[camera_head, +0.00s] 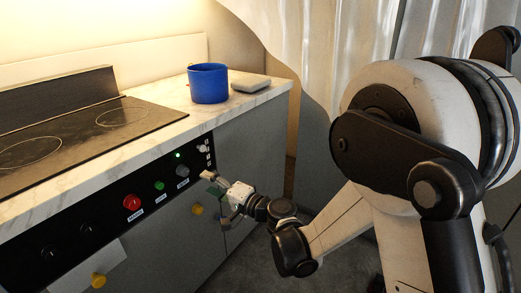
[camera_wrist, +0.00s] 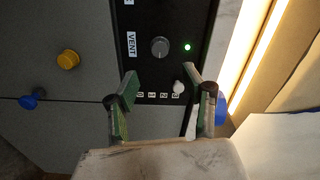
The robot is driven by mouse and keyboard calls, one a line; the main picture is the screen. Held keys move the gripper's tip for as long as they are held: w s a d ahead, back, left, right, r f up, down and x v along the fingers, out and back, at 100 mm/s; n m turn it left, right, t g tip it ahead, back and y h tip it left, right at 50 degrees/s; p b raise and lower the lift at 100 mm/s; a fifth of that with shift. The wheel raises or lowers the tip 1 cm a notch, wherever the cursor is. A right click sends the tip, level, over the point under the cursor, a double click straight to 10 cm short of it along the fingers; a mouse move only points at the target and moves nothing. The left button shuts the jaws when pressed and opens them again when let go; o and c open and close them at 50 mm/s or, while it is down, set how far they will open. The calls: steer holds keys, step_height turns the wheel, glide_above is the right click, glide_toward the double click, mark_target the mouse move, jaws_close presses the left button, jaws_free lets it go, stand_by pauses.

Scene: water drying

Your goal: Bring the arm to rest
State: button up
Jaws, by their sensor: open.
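My gripper (camera_head: 212,185) is in front of the black control panel (camera_head: 160,188) near its right end. In the wrist view my gripper (camera_wrist: 161,84) has its two green-padded fingers spread apart, with nothing held between them. A small white knob (camera_wrist: 178,86) shows beside the right fingertip, next to a row of number marks; I cannot tell whether they touch. The white knob also shows in the head view (camera_head: 203,148), above the gripper. A grey knob (camera_wrist: 160,47) labelled VENT lies beyond the fingertips, with a lit green light (camera_wrist: 187,47) beside it.
A blue pot (camera_head: 208,84) and a grey block (camera_head: 250,84) stand on the marble counter (camera_head: 265,92). A red knob (camera_head: 132,202) and a green knob (camera_head: 159,186) sit farther left on the panel. Yellow knobs (camera_head: 197,209) (camera_head: 98,280) stick out below. Open floor lies right of the cabinet.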

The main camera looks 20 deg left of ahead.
steer(key=s+d+r+n+t+h, duration=0.1)
steer(key=d+r+h, duration=0.25)
steer(key=d, duration=0.85)
steer(key=d+r+n+t+h, duration=0.1)
steer(key=d+r+h, duration=0.3)
steer(key=d, duration=0.8)
steer(key=s+d+f+h, duration=0.1)
steer(key=s+d+h, duration=0.2)
steer(key=s+d, duration=0.5)
steer(key=s+d+m+h, duration=0.1)
steer(key=s+d+h, duration=0.3)
steer(key=d, duration=0.9)
steer(key=s+d+f+h, duration=0.1)
steer(key=s+d+h, duration=0.2)
steer(key=s+d, duration=0.5)
step_height(320, 180, up, 15)
steer(key=w+d+p, duration=0.2)
steer(key=p, duration=1.2)
steer(key=shift+w+f+t, duration=0.15)
steer(key=shift+t, duration=0.15)
